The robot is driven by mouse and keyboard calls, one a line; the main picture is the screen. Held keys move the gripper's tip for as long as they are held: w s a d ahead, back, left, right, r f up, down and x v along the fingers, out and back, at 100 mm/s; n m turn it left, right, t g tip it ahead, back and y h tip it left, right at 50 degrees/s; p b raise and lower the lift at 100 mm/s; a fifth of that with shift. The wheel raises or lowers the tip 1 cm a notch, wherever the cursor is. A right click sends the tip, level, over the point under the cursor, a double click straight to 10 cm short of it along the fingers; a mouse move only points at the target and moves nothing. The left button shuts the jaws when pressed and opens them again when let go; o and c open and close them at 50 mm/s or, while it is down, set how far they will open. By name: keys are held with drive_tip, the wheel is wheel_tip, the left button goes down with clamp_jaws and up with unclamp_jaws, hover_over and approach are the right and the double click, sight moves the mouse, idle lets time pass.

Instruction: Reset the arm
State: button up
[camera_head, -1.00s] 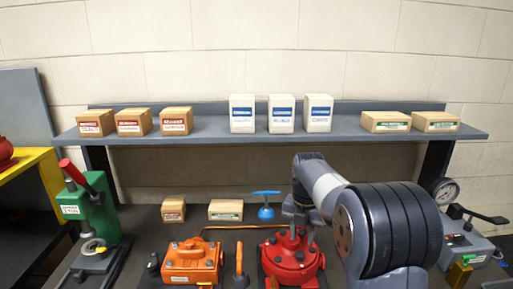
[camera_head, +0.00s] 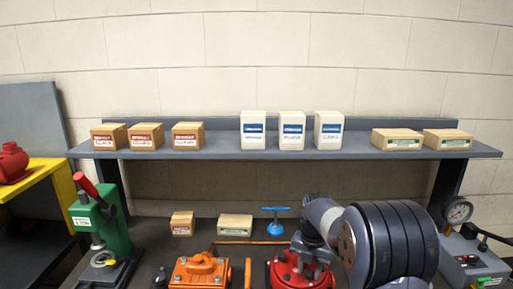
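My arm reaches in from the lower right of the head view, with its dark ribbed joint in front. My gripper (camera_head: 314,266) points down at the red motor housing (camera_head: 285,272), overlapping it in the picture. The fingertips are small and blend with the red housing, so I cannot tell whether they are open or touch it. The orange motor (camera_head: 200,270) sits left of the red one on the dark bench. The lower parts of both motors are cut off by the frame's bottom edge.
A grey shelf (camera_head: 225,154) behind carries brown, white and tan boxes. Two small boxes (camera_head: 182,223) (camera_head: 235,225) and a blue-handled valve (camera_head: 276,220) stand beneath it. A green press (camera_head: 110,225) is at left, a gauge device (camera_head: 459,212) at right.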

wheel_tip(320, 180, up, 10)
drive_tip(key=b, duration=0.1)
wheel_tip(320, 180, down, 10)
drive_tip(key=shift+f+p, duration=0.1)
drive_tip(key=shift+p, duration=0.45)
drive_tip(key=m, duration=0.5)
drive_tip(key=shift+m, duration=0.3)
drive_tip(key=m, duration=1.2)
drive_tip(key=m+b, duration=0.1)
drive_tip(key=m, duration=0.5)
